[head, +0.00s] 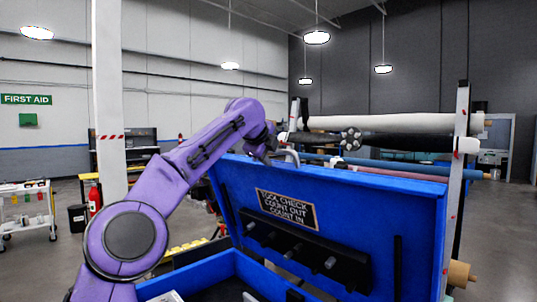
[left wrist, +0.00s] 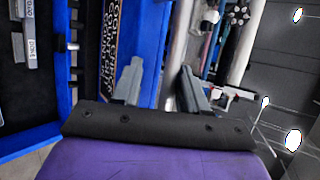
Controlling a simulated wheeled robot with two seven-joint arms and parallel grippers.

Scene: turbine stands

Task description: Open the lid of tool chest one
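The blue tool chest (head: 190,280) stands in front of me in the head view. Its lid (head: 350,208) is raised and leans back, showing the inner face with a "TOOL CHECK COUNT OUT COUNT IN" plate (head: 287,210). My left gripper (head: 284,154) is at the lid's top edge, left of its middle. In the left wrist view the gripper (left wrist: 160,78) has its fingers apart, with the lid (left wrist: 150,38) edge seen between them. One finger overlaps the lid's inner side. I cannot tell whether either finger touches the lid. My right gripper is not in view.
A rack with a white roll (head: 390,122) and a black shaft (head: 410,146) stands close behind the lid. A white post (head: 108,100) rises at the left. Open floor lies at the right.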

